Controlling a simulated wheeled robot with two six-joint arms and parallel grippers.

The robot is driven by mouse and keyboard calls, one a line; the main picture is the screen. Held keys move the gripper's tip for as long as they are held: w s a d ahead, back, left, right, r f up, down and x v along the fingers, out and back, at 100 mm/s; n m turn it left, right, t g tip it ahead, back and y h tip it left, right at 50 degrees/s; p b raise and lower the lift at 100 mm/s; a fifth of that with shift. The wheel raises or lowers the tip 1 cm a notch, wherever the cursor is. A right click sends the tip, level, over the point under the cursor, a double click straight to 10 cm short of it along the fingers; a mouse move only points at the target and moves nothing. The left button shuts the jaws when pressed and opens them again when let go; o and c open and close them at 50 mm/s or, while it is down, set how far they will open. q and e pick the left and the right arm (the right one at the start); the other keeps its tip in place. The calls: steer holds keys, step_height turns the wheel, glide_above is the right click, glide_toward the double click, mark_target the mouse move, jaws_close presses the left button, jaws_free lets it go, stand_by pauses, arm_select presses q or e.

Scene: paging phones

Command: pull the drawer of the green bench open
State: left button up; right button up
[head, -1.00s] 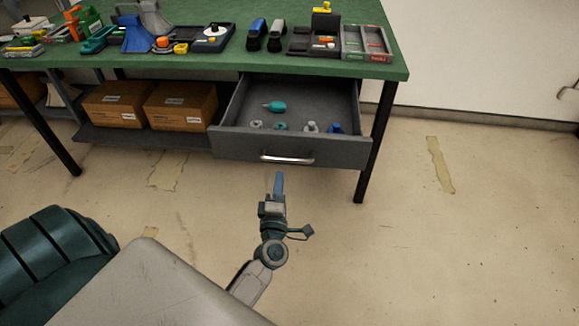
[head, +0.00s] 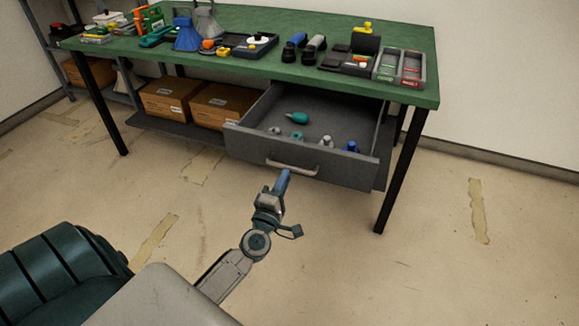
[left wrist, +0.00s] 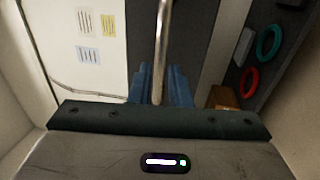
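The green bench (head: 240,70) has a grey drawer (head: 340,170) that stands well open, with its inside showing. The drawer's metal handle (head: 306,171) is a horizontal bar on its front. My left gripper (head: 286,173) reaches the handle from in front, at about the middle of the bar. In the left wrist view the handle (left wrist: 164,35) runs down between the two blue fingers of my left gripper (left wrist: 159,82), which are close on both sides of it. The fingers look shut on the bar. My right gripper is not in view.
A teal bulb-shaped thing (head: 297,118) and several small objects lie in the drawer. Cardboard boxes (head: 222,105) stand on the lower shelf. The bench's right front leg (head: 401,172) is beside the drawer. The floor (head: 350,275) in front is clear.

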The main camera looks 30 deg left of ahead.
mark_target(294, 160)
arm_select(q)
steer(key=shift+x, duration=2.35)
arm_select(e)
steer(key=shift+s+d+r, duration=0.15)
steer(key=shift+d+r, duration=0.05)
arm_select(q)
steer(key=shift+c, duration=0.3)
jaws_close()
steer(key=x, duration=0.3)
steer(key=shift+w+f, duration=0.15)
steer(key=shift+f, duration=0.1)
steer(key=shift+w+a+f, duration=0.1)
steer(key=shift+w, duration=0.15)
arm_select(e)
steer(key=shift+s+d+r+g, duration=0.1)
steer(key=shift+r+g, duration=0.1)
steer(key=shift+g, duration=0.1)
arm_select(q)
steer(key=shift+o, duration=0.3)
jaws_free()
steer(key=shift+s, duration=0.15)
